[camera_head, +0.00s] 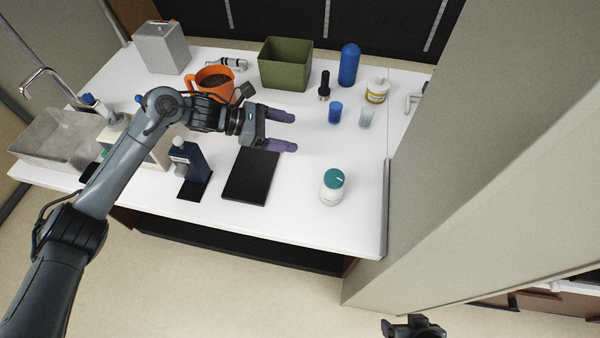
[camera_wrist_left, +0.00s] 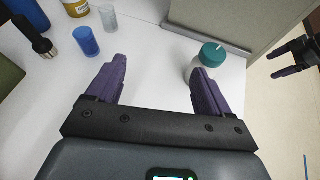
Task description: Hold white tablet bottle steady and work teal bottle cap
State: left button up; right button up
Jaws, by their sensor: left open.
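The white tablet bottle (camera_head: 330,195) stands upright near the front right of the white counter. Its teal cap (camera_head: 334,178) is on top. My left gripper (camera_head: 290,131) is open and empty above the counter, to the left of and behind the bottle. In the left wrist view the bottle (camera_wrist_left: 196,71) with its teal cap (camera_wrist_left: 212,54) shows just beyond the right finger of the left gripper (camera_wrist_left: 155,82), which partly covers the bottle. My right gripper (camera_wrist_left: 290,71) shows at the right edge of the left wrist view, off the counter, with its fingers apart.
A black flat pad (camera_head: 250,177) lies below the left gripper. A blue cup (camera_head: 335,112), a clear cup (camera_head: 366,118), a yellow-labelled bottle (camera_head: 377,91) and a green bin (camera_head: 285,63) stand farther back. A beige wall (camera_head: 480,130) borders the right side.

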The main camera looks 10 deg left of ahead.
aim_at(325, 188)
pick_arm(q)
jog(key=s+d+f+m+g, duration=0.1)
jog(key=s+f, duration=0.1)
jog(key=s+d+f+g, duration=0.1)
jog(key=s+d+f, duration=0.1)
jog(key=f, duration=0.1)
jog(key=s+d+f+m+g+y, duration=0.1)
jog(key=s+d+f+g, duration=0.1)
jog(key=shift+s+d+f+m, duration=0.15)
jog(key=shift+f+m, duration=0.15)
jog(key=shift+f, duration=0.05)
jog(key=shift+s+d+f, duration=0.1)
jog(key=shift+d+f, duration=0.1)
jog(key=shift+f, duration=0.05)
jog(key=shift+x, duration=3.65)
jog(key=c, duration=1.4)
jog(key=shift+o, duration=0.2)
jog(key=shift+f, duration=0.1)
jog(key=o, duration=1.5)
jog(key=shift+o, duration=0.2)
